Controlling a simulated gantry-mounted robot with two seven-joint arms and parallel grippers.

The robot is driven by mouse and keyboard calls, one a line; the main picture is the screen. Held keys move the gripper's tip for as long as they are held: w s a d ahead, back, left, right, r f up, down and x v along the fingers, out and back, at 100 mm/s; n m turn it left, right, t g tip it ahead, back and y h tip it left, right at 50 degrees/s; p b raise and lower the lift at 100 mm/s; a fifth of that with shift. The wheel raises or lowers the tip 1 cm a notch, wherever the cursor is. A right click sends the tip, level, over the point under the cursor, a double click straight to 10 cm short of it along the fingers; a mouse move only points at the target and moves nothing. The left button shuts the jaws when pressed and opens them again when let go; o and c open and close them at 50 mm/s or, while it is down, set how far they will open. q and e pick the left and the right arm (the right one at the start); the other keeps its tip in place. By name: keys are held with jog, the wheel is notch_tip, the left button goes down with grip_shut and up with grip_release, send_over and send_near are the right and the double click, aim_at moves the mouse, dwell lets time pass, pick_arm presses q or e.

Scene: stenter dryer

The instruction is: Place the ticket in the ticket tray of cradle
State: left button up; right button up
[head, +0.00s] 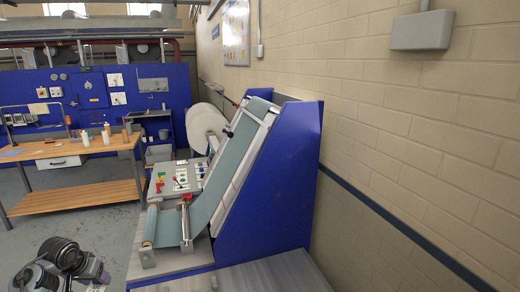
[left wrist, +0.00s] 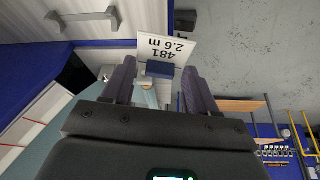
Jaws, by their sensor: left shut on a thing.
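The ticket (left wrist: 168,48) is a white card printed "481" and "2.6 m", upside down in the left wrist view, with a small blue block (left wrist: 160,71) at its lower edge. My left gripper (left wrist: 160,78) is shut on it, the block between the two dark padded fingers. In the head view my left arm shows at the bottom left, and the ticket cannot be made out clearly there. I cannot tell a ticket tray in either view. A large pale fabric roll (head: 207,122) stands behind the blue sloped machine (head: 280,165). My right gripper is not in view.
A wooden workbench (head: 75,170) with bottles stands at the left. A brick wall (head: 420,120) closes off the right. Grey floor (head: 100,205) is open between bench and machine.

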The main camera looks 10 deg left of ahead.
pick_arm(q)
jog(key=shift+s+a+r+n, duration=0.5)
jog(key=shift+s+a+n, duration=1.05)
jog(key=shift+s, duration=1.8)
jog(key=w+d+f+m, duration=0.15)
jog(key=d+f, duration=0.25)
jog(key=d, duration=0.6)
jog(key=w+d+f+m, duration=0.1)
jog(key=d+f+m, duration=0.15)
jog(key=d, duration=0.85)
jog(key=s+d+m+h, duration=0.1)
jog(key=s+d+m, duration=0.15)
jog(key=d, duration=1.75)
jog(key=s+p+v, duration=0.1)
jog(key=p+v, duration=1.9)
jog(key=p, duration=0.2)
jog(key=shift+s+d+f, duration=0.2)
jog(key=shift+s+f, duration=0.15)
jog(key=shift+f, duration=0.05)
